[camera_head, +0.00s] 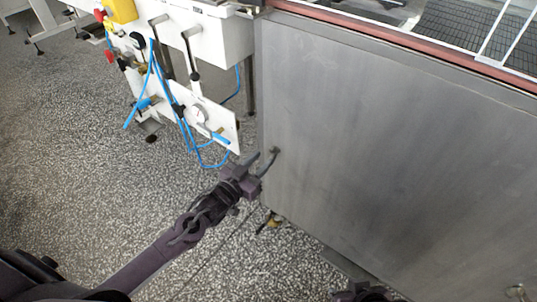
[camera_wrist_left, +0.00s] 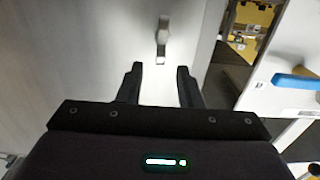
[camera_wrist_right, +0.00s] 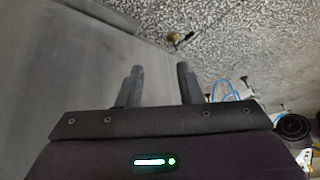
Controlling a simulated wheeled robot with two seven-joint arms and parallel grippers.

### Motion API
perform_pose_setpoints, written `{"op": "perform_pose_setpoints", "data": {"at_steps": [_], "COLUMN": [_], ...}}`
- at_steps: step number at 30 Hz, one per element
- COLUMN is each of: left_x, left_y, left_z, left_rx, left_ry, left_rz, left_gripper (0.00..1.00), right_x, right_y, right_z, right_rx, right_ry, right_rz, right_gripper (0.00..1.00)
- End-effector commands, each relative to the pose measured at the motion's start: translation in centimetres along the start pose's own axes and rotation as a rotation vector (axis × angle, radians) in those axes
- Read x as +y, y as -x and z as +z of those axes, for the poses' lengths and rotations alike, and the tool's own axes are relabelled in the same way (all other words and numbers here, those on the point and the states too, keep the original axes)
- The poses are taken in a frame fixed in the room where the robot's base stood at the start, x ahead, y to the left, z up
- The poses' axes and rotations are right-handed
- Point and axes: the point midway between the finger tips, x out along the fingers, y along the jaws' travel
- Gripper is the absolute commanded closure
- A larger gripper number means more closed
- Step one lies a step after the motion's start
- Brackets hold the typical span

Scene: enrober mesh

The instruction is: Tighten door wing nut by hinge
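A small metal wing nut (camera_head: 277,150) sits on the left part of the large grey metal door panel (camera_head: 380,140). In the left wrist view the wing nut (camera_wrist_left: 162,38) stands upright just beyond my fingertips, roughly between them. My left gripper (camera_head: 262,160) is open in front of it; its fingers (camera_wrist_left: 160,70) are apart with nothing between them. A second small fitting (camera_head: 520,292) shows at the panel's lower right. My right gripper is open and empty in the right wrist view (camera_wrist_right: 160,72), low beside the panel; only a dark part of that arm shows at the head view's bottom edge.
A white machine frame with blue hoses (camera_head: 185,120), a gauge (camera_head: 198,114) and levers stands left of the panel. A yellow box (camera_head: 122,10) is at the top left. The speckled floor (camera_head: 80,170) is mostly clear. A reddish-brown rail (camera_head: 400,40) runs above the panel.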

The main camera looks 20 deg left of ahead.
Motion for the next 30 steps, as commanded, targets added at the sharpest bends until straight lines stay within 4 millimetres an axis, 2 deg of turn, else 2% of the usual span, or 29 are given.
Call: {"op": "perform_pose_setpoints", "data": {"at_steps": [3,9,18,20,26,30], "left_x": [-0.1,0.0,0.0,0.0,0.0,0.0], "left_y": [-2.1,-4.0,-4.4,-4.3,-4.3,-4.3], "left_z": [0.1,0.1,0.1,0.1,0.1,0.1], "left_rx": [0.001,-0.001,-0.003,-0.003,-0.003,-0.003], "left_ry": [-0.001,0.000,0.000,0.000,0.000,-0.001], "left_rz": [0.000,-0.001,-0.001,-0.001,-0.001,-0.001], "left_gripper": [0.67,0.67,0.67,0.72,0.99,1.00], "right_x": [-0.4,-0.8,-0.9,-0.9,-0.9,-0.9], "right_y": [-0.4,-0.5,-0.5,-0.5,-0.5,-0.5], "right_z": [-0.2,-0.6,-0.8,-0.8,-0.8,-0.8], "right_rx": [0.031,0.066,0.077,0.077,0.076,0.075], "right_ry": [0.006,0.013,0.014,0.014,0.014,0.014], "right_rz": [-0.009,-0.018,-0.019,-0.019,-0.020,-0.020], "right_gripper": [0.67,0.67,0.67,0.67,0.67,0.67]}}
